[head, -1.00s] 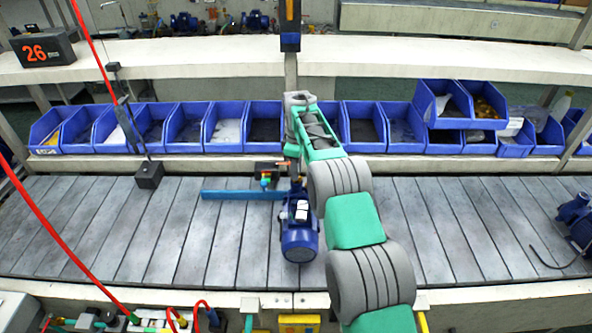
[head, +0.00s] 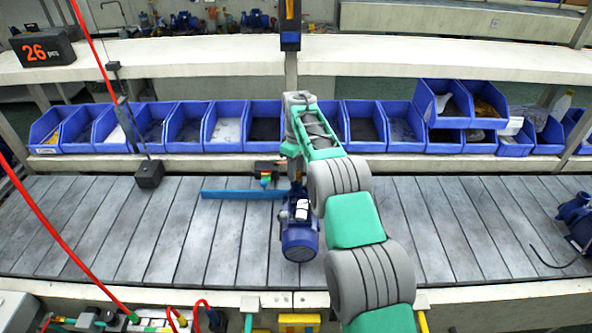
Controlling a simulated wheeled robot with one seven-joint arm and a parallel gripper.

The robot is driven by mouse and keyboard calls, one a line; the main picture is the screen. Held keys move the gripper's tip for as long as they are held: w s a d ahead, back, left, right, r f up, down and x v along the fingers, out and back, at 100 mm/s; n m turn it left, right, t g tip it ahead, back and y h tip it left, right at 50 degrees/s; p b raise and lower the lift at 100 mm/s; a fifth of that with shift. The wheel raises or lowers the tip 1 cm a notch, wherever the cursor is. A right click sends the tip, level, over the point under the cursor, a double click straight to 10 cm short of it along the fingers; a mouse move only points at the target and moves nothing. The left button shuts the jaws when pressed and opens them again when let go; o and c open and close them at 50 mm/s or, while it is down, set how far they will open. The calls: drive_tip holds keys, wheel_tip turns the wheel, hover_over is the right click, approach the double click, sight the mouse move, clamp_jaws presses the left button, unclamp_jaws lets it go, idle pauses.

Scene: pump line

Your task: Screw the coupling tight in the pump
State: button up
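The blue pump (head: 300,238) stands on the slatted conveyor near the middle of the head view, with a white box on its top. A blue bar (head: 243,194) reaches left from behind it. My gripper (head: 268,173) seems to be the dark part with small coloured pieces at the end of my arm, just above and behind the pump. Its fingers are too small and too covered to read. The coupling cannot be made out; my arm and the pump's body hide the far side of the pump.
A row of blue bins (head: 228,125) lines the shelf behind the conveyor (head: 130,232). A dark block (head: 149,174) hangs at the left beside a red hose (head: 60,225). Another blue pump (head: 577,222) with a black cable is at the right edge. The conveyor between is clear.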

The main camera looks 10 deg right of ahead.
drive_tip(key=n, duration=0.3)
drive_tip(key=shift+n, duration=0.3)
drive_tip(key=n, duration=0.3)
drive_tip(key=n, duration=0.3)
drive_tip(key=shift+n, duration=0.3)
